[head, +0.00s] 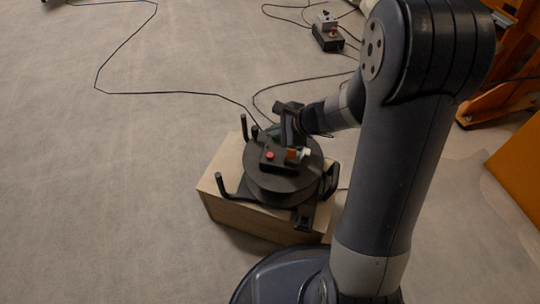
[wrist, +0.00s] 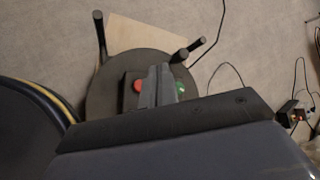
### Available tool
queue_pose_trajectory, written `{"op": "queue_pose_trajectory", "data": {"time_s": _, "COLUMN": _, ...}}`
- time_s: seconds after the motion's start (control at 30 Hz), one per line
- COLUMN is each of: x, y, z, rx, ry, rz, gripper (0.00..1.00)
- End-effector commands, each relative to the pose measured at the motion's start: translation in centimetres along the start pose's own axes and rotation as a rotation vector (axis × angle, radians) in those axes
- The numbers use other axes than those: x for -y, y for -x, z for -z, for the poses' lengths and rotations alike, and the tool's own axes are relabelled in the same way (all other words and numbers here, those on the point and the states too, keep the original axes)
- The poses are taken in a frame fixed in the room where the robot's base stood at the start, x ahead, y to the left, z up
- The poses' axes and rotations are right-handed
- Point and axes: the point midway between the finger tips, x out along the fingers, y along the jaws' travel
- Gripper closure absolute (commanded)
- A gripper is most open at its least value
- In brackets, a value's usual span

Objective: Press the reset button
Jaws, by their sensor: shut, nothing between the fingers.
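A dark control box (head: 274,164) sits on top of a round black device (head: 284,186). It carries a red button (head: 270,155), which also shows in the wrist view (wrist: 138,85). In the wrist view a green button (wrist: 180,89) is on the same box, right of the red one. No label can be read, so I cannot tell which is the reset button. My gripper (wrist: 158,72) is shut and empty, over the box between the two buttons in the wrist view. I cannot tell whether it touches anything. In the head view its fingers are hard to make out.
The device, with upright black posts and handles, stands on a wooden box (head: 225,212). A second control unit (head: 328,38) with a red knob lies on the floor at the back. Cables (head: 165,93) cross the floor. Orange frames (head: 510,95) stand at right.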

Motion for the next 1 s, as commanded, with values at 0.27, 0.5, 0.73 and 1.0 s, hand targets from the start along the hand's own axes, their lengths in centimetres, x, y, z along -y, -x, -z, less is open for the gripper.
{"op": "queue_pose_trajectory", "data": {"time_s": 0.27, "x": -2.3, "y": -3.1, "z": 2.3, "rx": 0.0, "ry": -0.001, "rz": -0.002, "gripper": 1.0}}
{"op": "queue_pose_trajectory", "data": {"time_s": 0.5, "x": -3.6, "y": -4.9, "z": 3.6, "rx": 0.0, "ry": 0.0, "rz": 0.0, "gripper": 1.0}}
{"op": "queue_pose_trajectory", "data": {"time_s": 0.73, "x": -3.8, "y": -5.3, "z": 3.8, "rx": 0.0, "ry": 0.001, "rz": 0.0, "gripper": 1.0}}
{"op": "queue_pose_trajectory", "data": {"time_s": 1.0, "x": -3.8, "y": -5.2, "z": 3.8, "rx": 0.0, "ry": 0.001, "rz": -0.001, "gripper": 1.0}}
